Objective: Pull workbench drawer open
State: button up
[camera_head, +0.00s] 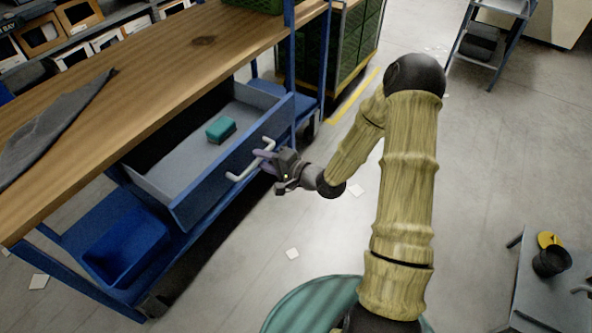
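The workbench drawer (232,168) has a blue front and a grey inside. It stands well out from under the wooden top, so its floor shows. A teal block (221,130) lies in it. The pale bar handle (243,172) is on the outer face of the front. My gripper (264,159) is at the handle, its lilac fingers overlapping the bar's middle. Whether they are closed around the bar or only beside it is too small to tell. My arm reaches in from the right.
The wooden workbench top (150,75) carries a grey cloth (50,125). A blue bin (125,245) sits on the lower shelf. Green crates (358,40) stand behind. A small table (545,300) is at lower right. Floor right of the drawer is mostly clear.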

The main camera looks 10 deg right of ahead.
jog(key=p+v, duration=0.1)
jog(key=v, duration=1.4)
jog(key=shift+s, duration=0.3)
jog(key=s+d+n+g+h, duration=0.1)
jog(key=d+n+g+h, duration=0.5)
jog(key=h, duration=0.4)
jog(key=s+a+r+n+g+h, duration=0.1)
jog(key=s+a+r+n+g, duration=0.15)
jog(key=s+a+r, duration=0.4)
jog(key=w+d+p+v, duration=0.1)
jog(key=w+p+v, duration=0.1)
jog(key=p+v, duration=1.5)
jog(key=shift+d+r, duration=0.15)
jog(key=shift+r, duration=0.15)
